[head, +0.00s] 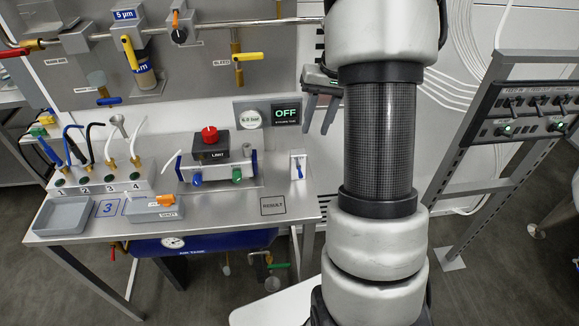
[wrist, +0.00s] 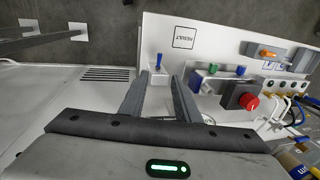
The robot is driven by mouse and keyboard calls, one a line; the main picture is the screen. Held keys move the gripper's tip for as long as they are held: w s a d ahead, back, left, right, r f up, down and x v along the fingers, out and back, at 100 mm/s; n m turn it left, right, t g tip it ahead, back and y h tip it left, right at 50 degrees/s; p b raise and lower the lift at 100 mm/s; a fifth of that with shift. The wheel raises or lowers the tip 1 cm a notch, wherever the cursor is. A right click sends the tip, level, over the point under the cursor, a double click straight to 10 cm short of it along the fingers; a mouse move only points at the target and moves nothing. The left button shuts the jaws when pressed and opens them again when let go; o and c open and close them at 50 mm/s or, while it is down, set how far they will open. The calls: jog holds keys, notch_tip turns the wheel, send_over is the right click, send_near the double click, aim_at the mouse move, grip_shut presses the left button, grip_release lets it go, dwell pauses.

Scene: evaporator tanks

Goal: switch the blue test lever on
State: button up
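The blue test lever (head: 298,163) is a small blue handle on a white base at the right end of the metal bench. In the wrist view the blue lever (wrist: 159,60) stands just beyond and between my fingertips, with its white base below it. My gripper (head: 319,125) hangs above and to the right of the lever in the head view, with its fingers pointing down. In the wrist view my gripper (wrist: 161,78) is open, with nothing held between the fingers. A dark display (head: 286,115) behind the bench reads OFF in green.
A valve block (head: 218,165) with blue and green knobs and a box with a red knob (head: 209,135) stand left of the lever. A RESULT square (head: 273,205) marks bare bench in front. Grey trays (head: 62,215) lie farther left. A wall panel stands behind.

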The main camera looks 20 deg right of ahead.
aim_at(301, 173)
jog(key=a+f, duration=0.1)
jog(key=f, duration=0.4)
jog(key=a+f, duration=0.1)
jog(key=f, duration=0.5)
jog(key=w+a+f, duration=0.1)
jog(key=f, duration=0.4)
jog(key=shift+f, duration=0.25)
grip_shut()
